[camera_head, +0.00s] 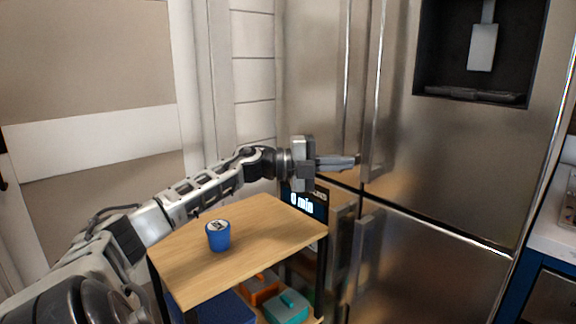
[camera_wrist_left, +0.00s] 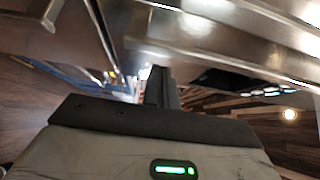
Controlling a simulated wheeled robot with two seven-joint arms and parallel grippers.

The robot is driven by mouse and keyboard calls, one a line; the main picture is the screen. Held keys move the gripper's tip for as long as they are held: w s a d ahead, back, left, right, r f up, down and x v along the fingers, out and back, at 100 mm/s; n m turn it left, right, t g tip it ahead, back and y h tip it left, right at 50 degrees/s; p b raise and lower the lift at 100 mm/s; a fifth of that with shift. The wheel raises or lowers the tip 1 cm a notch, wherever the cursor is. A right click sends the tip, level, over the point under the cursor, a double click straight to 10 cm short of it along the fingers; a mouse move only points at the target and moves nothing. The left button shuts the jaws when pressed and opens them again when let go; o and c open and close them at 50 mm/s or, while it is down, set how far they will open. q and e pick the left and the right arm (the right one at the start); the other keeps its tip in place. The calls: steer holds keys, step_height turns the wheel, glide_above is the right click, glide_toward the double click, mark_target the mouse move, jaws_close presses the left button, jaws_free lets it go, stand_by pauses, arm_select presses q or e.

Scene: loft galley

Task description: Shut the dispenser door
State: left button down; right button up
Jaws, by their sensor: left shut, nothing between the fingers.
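The dispenser door (camera_head: 450,150) is the steel upper right fridge door with a dark dispenser recess (camera_head: 470,70). Its long vertical handle (camera_head: 375,80) runs near the door's left edge. I cannot tell how far the door stands from its frame. My left gripper (camera_head: 355,161) is shut and empty, reaching right with its fingertips by the lower end of that handle; whether they touch is unclear. In the left wrist view the shut fingers (camera_wrist_left: 160,77) point at blurred steel surfaces. My right gripper is not in view.
A wooden-topped cart (camera_head: 270,235) stands below my left arm with a blue cup (camera_head: 218,237) on it. Orange (camera_head: 262,288) and teal (camera_head: 287,306) containers sit on its lower shelf. A dark display (camera_head: 307,200) is behind the cart. A counter (camera_head: 560,235) stands at the right.

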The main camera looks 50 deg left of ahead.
arm_select(q)
steer(key=b+v, duration=0.1)
steer(key=v, duration=0.9)
steer(key=shift+s+a, duration=0.25)
steer(key=shift+s, duration=0.05)
steer(key=shift+f, duration=0.1)
